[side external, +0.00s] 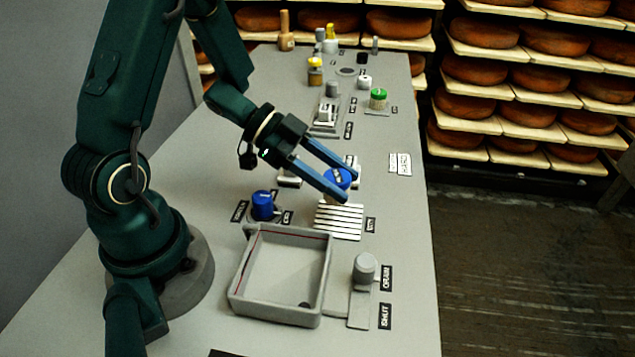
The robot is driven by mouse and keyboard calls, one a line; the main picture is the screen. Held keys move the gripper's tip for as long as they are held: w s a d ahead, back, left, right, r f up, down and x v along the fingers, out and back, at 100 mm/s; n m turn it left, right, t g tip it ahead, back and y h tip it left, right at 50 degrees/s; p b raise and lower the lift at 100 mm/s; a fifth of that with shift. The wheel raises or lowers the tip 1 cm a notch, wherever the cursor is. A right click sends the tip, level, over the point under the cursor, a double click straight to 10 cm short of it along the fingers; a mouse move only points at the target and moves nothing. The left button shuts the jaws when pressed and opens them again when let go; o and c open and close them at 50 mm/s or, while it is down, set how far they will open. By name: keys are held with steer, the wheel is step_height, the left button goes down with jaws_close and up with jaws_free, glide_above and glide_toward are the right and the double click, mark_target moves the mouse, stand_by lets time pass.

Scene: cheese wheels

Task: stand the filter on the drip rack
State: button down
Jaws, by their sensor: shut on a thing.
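My gripper (346,186), with two long blue fingers, reaches right and down above the work surface. It is shut on a round blue-topped piece (337,177), which I take to be the filter. Pale marks show on its top, and the near finger hides part of its side. The drip rack (338,222), a set of pale parallel slats, lies just below the fingertips in the picture. The held piece is above the rack's far edge. I cannot tell whether it touches the rack.
A blue knob-like piece (262,205) stands left of the rack. A grey square tray (240,283) and a grey lever-like fixture (364,270) are in front. A green-capped jar (378,98) and several small items stand farther back. The table's right side is mostly clear.

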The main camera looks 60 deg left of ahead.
steer(key=shift+w+d+f, duration=0.15)
steer(key=shift+d+f, duration=0.25)
steer(key=shift+f, duration=1.85)
steer(key=shift+c, duration=1.4)
jaws_free()
steer(key=shift+f, duration=0.15)
